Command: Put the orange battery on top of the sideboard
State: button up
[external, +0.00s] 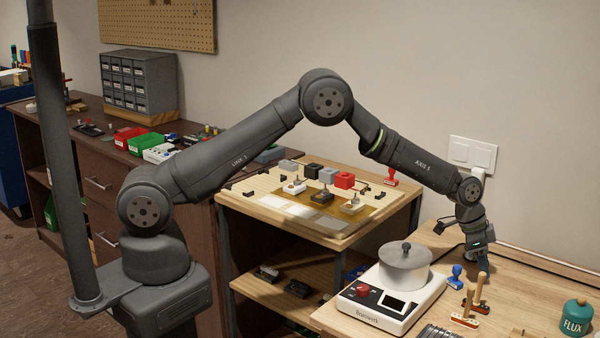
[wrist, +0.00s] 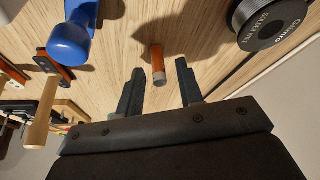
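The orange battery (wrist: 158,62), a small cylinder with a grey end, lies on the light wooden workbench in the wrist view. It shows between the two fingers of my gripper (wrist: 160,72), with a gap on each side. My gripper is open and holds nothing. In the external view my gripper (external: 480,255) points down low over the right workbench (external: 520,285); I cannot make out the battery there. The sideboard (external: 88,158) is the dark brown cabinet with drawers along the wall at the left.
A blue-handled stamp (wrist: 70,42), wooden-handled tools (wrist: 42,112) and a dark round spool (wrist: 268,22) lie near the battery. A hot plate with a pot (external: 404,268) stands left of my gripper. The sideboard top holds a drawer organizer (external: 140,82) and coloured bins (external: 145,143).

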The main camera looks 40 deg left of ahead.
jog(key=v, duration=1.1)
jog(key=shift+o, duration=0.5)
jog(key=shift+a+r, duration=0.2)
jog(key=shift+r, duration=0.45)
jog(key=shift+s, duration=0.1)
jog(key=shift+s+a+f+t+h, duration=0.75)
jog(key=shift+s+a+t+h, duration=0.3)
jog(key=shift+a+h, duration=1.25)
jog(key=shift+y, duration=0.3)
jog(key=x, duration=1.6)
jog(key=shift+s+f, duration=0.1)
jog(key=shift+f, duration=0.15)
